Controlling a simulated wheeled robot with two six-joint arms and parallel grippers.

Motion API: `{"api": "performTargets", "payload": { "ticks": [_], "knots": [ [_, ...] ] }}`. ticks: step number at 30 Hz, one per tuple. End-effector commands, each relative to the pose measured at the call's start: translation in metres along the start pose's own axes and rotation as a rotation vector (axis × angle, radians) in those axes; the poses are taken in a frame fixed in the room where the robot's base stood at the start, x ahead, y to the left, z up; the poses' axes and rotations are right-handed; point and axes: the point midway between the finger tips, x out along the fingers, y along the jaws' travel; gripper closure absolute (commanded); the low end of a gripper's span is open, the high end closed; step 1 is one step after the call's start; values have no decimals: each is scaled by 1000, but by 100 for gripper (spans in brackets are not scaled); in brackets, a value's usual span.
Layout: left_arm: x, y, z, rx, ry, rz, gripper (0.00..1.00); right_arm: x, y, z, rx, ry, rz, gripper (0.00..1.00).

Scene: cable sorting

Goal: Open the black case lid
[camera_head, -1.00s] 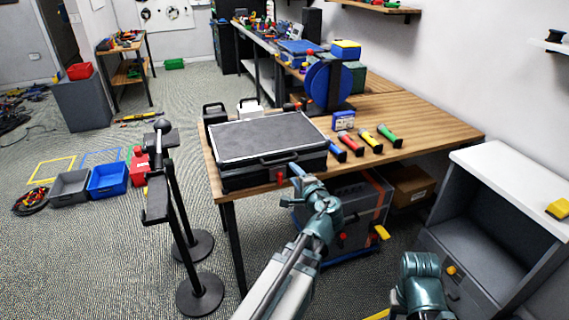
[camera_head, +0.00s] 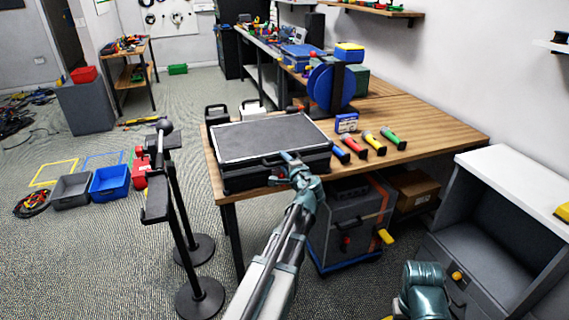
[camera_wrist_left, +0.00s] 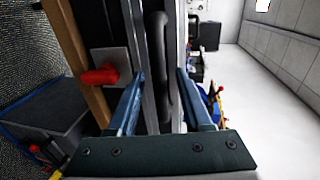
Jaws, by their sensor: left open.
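The black case (camera_head: 240,178) lies flat on the wooden table, with its grey-topped lid (camera_head: 268,137) shut. My left gripper (camera_head: 288,160) is at the case's front side, right of its middle. In the left wrist view, my open left fingers (camera_wrist_left: 162,98) stand on either side of a dark handle (camera_wrist_left: 162,50); I cannot tell whether they touch it. A red latch (camera_wrist_left: 100,75) shows left of the fingers there.
Several coloured-handled tools (camera_head: 373,143) lie right of the case, near a small blue box (camera_head: 347,122). A blue spool (camera_head: 320,86) stands behind. A black post stand (camera_head: 180,215) stands left of the table; a white-topped cabinet (camera_head: 520,170) is at right.

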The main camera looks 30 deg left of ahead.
Motion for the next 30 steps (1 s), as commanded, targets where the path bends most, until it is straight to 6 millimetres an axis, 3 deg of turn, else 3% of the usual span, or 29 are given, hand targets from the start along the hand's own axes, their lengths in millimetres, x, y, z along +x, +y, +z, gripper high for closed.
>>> {"api": "performTargets", "payload": {
  "ticks": [3, 11, 30],
  "knots": [
    [0, 0, 0, 0, 0, 0, 52, 0, 0, 0, 0, 0, 0, 50],
    [0, 0, 0, 0, 0, 0, 99, 0, 0, 0, 0, 0, 0, 50],
    [-1, 0, 0, -1, 0, 0, 100, 0, 0, 0, 0, 0, 0, 50]
  ]
}}
